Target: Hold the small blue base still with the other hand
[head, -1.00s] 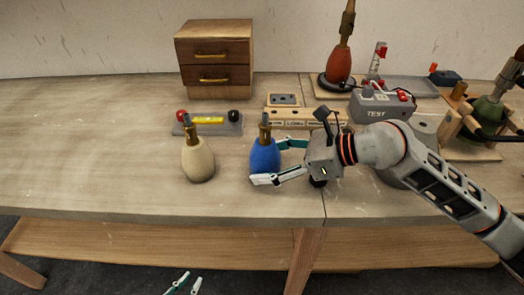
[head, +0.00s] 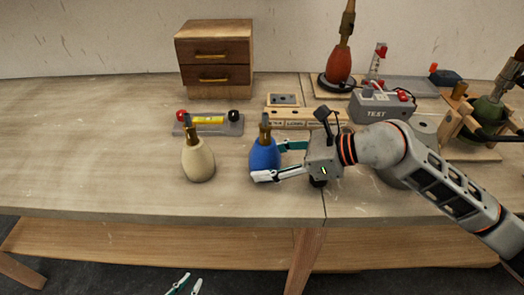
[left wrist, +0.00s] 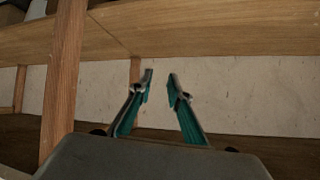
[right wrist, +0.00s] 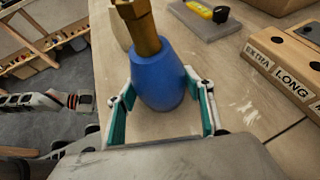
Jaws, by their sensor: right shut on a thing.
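The small blue base (head: 264,156) stands upright on the workbench, with a brass socket (head: 265,128) on top. My right gripper (head: 272,160) reaches in from the right and is shut on it, one finger on each side. In the right wrist view the blue base (right wrist: 161,75) sits between the two fingers (right wrist: 160,103). My left gripper (head: 186,284) hangs low in front of the bench, below its top. In the left wrist view it (left wrist: 160,75) is open and empty, facing the bench's wooden frame.
A cream base (head: 198,160) stands just left of the blue one. Behind are a grey tray with a yellow level (head: 208,120), labelled wooden blocks (head: 305,118), a drawer box (head: 214,56), a red lamp base (head: 340,65) and a TEST box (head: 382,105). The left bench top is clear.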

